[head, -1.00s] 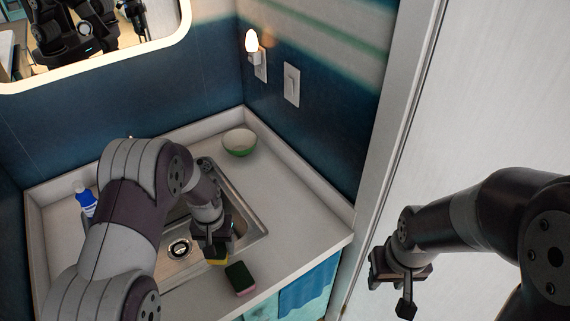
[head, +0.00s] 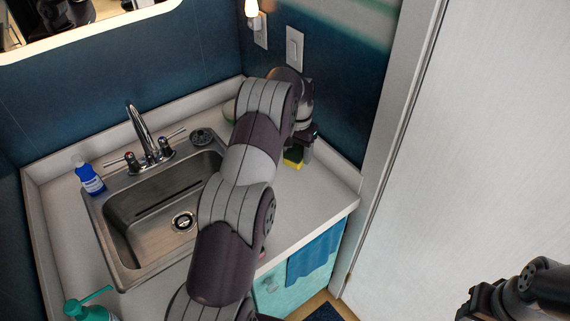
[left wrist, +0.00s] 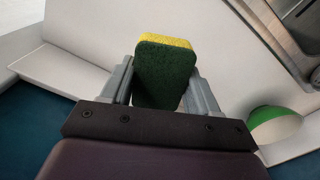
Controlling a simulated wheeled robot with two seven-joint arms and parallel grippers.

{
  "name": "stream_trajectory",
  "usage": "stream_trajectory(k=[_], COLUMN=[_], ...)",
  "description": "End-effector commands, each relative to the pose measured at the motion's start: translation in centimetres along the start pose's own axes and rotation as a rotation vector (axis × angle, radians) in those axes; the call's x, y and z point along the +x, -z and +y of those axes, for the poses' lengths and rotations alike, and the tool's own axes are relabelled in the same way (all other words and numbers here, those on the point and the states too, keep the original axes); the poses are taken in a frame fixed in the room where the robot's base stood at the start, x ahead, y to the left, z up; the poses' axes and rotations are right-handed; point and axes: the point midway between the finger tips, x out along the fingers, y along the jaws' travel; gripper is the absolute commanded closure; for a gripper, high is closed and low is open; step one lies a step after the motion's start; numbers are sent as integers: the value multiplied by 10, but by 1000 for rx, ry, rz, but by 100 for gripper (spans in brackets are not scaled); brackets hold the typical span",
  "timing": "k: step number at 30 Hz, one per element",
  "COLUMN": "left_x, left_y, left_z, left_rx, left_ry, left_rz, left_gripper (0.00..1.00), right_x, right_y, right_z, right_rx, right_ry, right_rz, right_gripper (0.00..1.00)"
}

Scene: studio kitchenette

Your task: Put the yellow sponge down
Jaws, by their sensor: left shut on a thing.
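The yellow sponge (head: 293,157) with a dark green side is in my left gripper (head: 303,140), over the right part of the counter (head: 318,190) near the back wall. In the left wrist view the sponge (left wrist: 165,75) sits between the two fingers of my left gripper (left wrist: 160,85), green side facing the camera. I cannot tell whether its lower edge touches the counter. My right gripper (head: 480,302) is at the lower right in the head view, away from the counter; its fingers do not show clearly.
The steel sink (head: 150,215) with its faucet (head: 140,130) is left of my left arm. A green and white bowl (left wrist: 275,125) is close by my left gripper. A blue bottle (head: 90,178) and a teal dispenser (head: 90,310) stand at the left. The counter's right front part is clear.

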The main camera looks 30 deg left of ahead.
Motion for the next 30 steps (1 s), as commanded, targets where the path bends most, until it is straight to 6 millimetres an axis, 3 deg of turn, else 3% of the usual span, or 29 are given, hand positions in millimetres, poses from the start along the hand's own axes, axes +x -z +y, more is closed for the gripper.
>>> stream_trajectory(k=[1,3,5,12,21,22,24,30], left_x=[27,42,40,76,80,80,79,79], left_y=[0,0,-1,0,0,0,0,0], left_z=[0,1,1,1,1,1,1,1], left_rx=[0,0,0,0,0,0,0,0], left_ry=[0,0,-1,0,0,0,0,0], left_rz=[-2,-1,-3,1,1,1,1,1], left_gripper=[68,68,68,68,68,33,14,14], right_x=[25,37,21,17,20,20,19,19], right_y=[-3,-5,-3,-2,-3,-3,-3,-3], right_z=[0,0,0,0,0,0,0,0], right_rx=[0,0,0,0,0,0,0,0], right_ry=[0,0,0,0,0,0,0,0], right_rz=[-1,-2,-2,-1,-1,-1,-1,-1], right_gripper=[57,57,57,57,57,57,57,57])
